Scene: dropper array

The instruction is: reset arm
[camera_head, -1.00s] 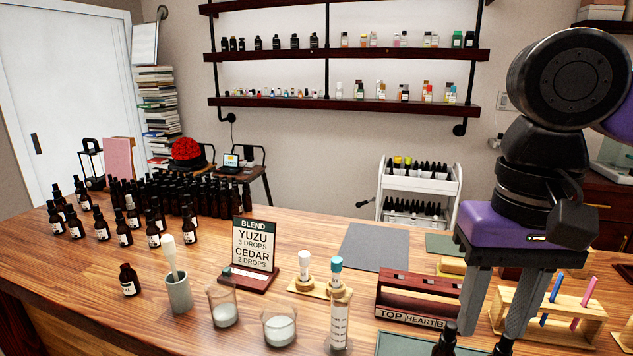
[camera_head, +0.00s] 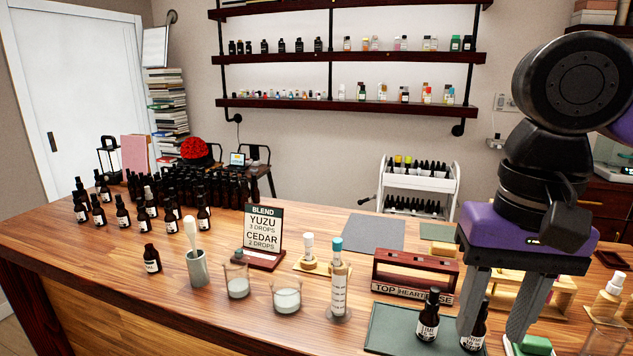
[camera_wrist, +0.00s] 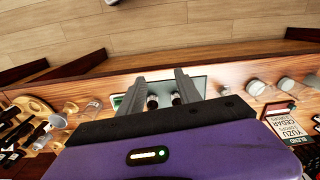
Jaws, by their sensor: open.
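My gripper (camera_head: 490,326) hangs at the right of the head view, pointing down with its two grey fingers apart. It is open, and nothing is seen held between the fingers. Two dark dropper bottles, one at the left (camera_head: 428,317) and one partly behind a finger (camera_head: 474,330), stand on a dark green mat (camera_head: 388,334) below. In the wrist view the fingers (camera_wrist: 160,92) spread on either side of the two black bottle tops (camera_wrist: 153,101). I cannot tell how far the fingertips are above the mat.
A wooden TOP/HEART/BASE rack (camera_head: 388,268) stands behind the mat. A dropper tube (camera_head: 339,285), beakers (camera_head: 286,294), a grey cup (camera_head: 197,268) and a BLEND sign (camera_head: 262,236) stand to the left. A green block (camera_head: 537,344) lies at right. The grey mat (camera_head: 373,233) is bare.

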